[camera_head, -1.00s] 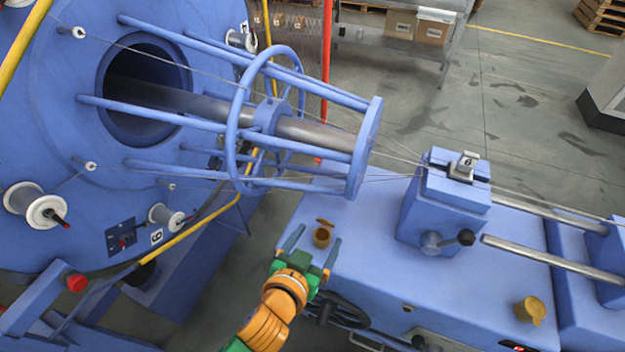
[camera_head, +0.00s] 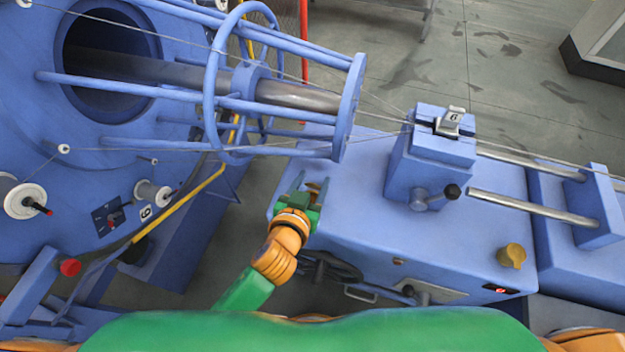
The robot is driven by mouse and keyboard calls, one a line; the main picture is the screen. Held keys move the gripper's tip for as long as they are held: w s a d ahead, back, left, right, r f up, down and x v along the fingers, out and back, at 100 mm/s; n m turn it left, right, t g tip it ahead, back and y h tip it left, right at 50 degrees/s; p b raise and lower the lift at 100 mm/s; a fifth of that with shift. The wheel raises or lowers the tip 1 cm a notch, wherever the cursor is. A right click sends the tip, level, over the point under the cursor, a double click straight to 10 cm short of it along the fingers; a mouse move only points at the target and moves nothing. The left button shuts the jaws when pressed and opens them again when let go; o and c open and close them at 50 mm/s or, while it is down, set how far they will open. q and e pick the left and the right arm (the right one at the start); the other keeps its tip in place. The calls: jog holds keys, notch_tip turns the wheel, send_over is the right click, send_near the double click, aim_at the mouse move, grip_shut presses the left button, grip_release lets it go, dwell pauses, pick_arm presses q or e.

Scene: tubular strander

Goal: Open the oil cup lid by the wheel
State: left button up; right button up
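The oil cup by the wheel is a small brass cup on the blue machine bed. Only a small brown-gold part of it, perhaps its lid (camera_head: 313,186), shows between the fingers of my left gripper (camera_head: 311,186); the rest is hidden. I cannot tell how far the lid is raised, or whether the fingers touch it. The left gripper is open, its two fingers apart on either side of the cup. The dark handwheel (camera_head: 338,271) is on the bed's front side, just below and right of the gripper. My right gripper is not in view.
A second brass oil cup (camera_head: 511,256) stands at the bed's right. A blue clamp block (camera_head: 432,160) with a black-knobbed handle rises mid-bed. The blue tubular cage (camera_head: 345,110) and thin wires pass above and behind the gripper. The bed top between is clear.

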pick_arm(q)
grip_shut()
jog(key=r+p, duration=0.1)
jog(key=p, duration=0.2)
jog(key=r+g+p, duration=0.1)
jog(key=p, duration=0.2)
jog(key=shift+w+d+g+y, duration=0.15)
jog(key=shift+w+g+y, duration=0.15)
jog(key=shift+w, duration=0.1)
jog(key=p, duration=0.1)
jog(key=w+g+p, duration=0.1)
jog(key=p, duration=0.1)
jog(key=shift+d+f, duration=0.15)
jog(key=shift+f, duration=0.1)
jog(key=shift+w+d+f+g+y+p, duration=0.1)
jog(key=shift+w+f+g+y+p, duration=0.25)
jog(key=shift+f+g, duration=0.35)
jog(key=shift+s+r, duration=0.1)
jog(key=shift+r, duration=0.05)
jog(key=o, duration=0.9)
grip_release()
jog(key=shift+c, duration=0.2)
